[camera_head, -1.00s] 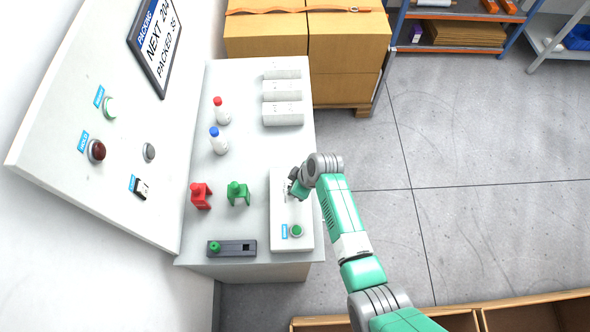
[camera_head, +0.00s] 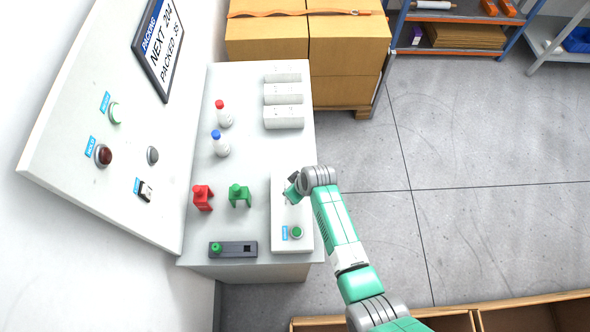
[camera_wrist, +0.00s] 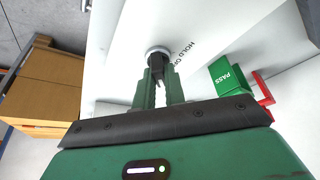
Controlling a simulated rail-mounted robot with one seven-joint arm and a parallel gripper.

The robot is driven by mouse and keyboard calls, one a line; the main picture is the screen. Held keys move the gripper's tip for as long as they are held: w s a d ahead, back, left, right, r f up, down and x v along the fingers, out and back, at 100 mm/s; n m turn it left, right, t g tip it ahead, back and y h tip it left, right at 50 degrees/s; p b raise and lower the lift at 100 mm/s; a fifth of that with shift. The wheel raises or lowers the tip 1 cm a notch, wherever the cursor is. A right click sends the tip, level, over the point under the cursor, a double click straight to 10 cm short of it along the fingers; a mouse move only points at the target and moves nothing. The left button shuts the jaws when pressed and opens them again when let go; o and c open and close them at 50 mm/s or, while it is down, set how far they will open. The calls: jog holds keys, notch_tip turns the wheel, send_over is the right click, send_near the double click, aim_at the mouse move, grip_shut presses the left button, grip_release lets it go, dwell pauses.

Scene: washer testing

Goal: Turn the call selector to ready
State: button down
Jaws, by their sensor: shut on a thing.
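The call selector, a dark knob (camera_wrist: 157,62) with a pale ring at its base, shows in the wrist view. In the head view my gripper (camera_head: 291,191) is over the upper part of a white control box (camera_head: 279,237) on the bench and hides the knob. The direction the selector points cannot be made out.
A green button (camera_head: 297,232) is on the same box. A green stand (camera_head: 239,194), a red stand (camera_head: 202,198) and a dark block (camera_head: 232,249) are to the left. Bottles and white boxes stand farther back. A wall panel (camera_head: 90,204) rises at left.

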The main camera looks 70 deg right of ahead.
jog(key=c, duration=1.5)
grip_release()
jog(key=shift+o, duration=0.2)
jog(key=shift+r, duration=0.1)
jog(key=p+v, duration=0.1)
jog(key=v, duration=0.6)
jog(key=shift+r, duration=0.3)
jog(key=shift+s, duration=0.1)
